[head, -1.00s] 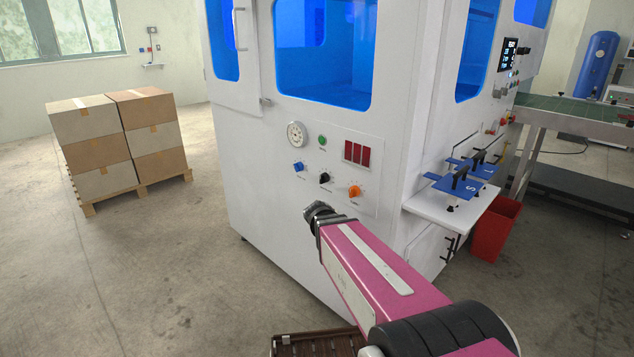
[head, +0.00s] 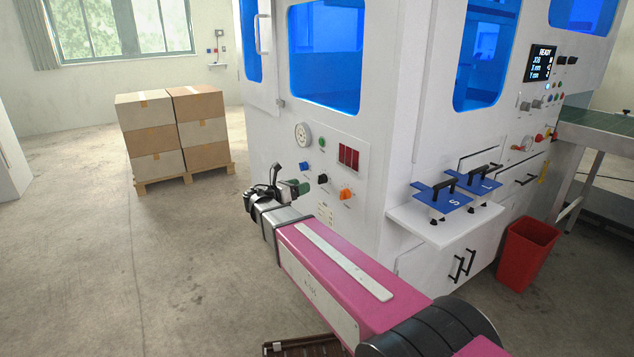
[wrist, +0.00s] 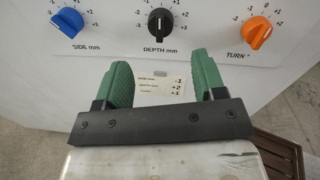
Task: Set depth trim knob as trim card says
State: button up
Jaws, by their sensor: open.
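The depth trim knob (wrist: 160,21) is black, between the blue SIDE knob (wrist: 67,22) and the orange TURN knob (wrist: 254,32). Its white pointer appears to point straight up, near 0. In the head view the depth knob (head: 322,179) is on the machine's white front panel. The trim card (wrist: 160,86) is a small white label below it; its rows seem to read -1, +2 and +1, with +2 in the depth row. My gripper (wrist: 161,65) is open and empty, its green fingers below the depth knob, either side of the card, touching no knob.
A round gauge (head: 303,134), a green button (head: 321,144) and red displays (head: 348,157) sit above the knobs. A white shelf (head: 420,226) with blue handled plates juts out to the right. Stacked boxes (head: 150,128) stand left; the floor between is clear.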

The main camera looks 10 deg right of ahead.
aim_at(322, 179)
jog(key=x, duration=0.8)
jog(key=shift+w+d, duration=0.15)
jog(key=shift+d, duration=0.1)
jog(key=c, duration=0.9)
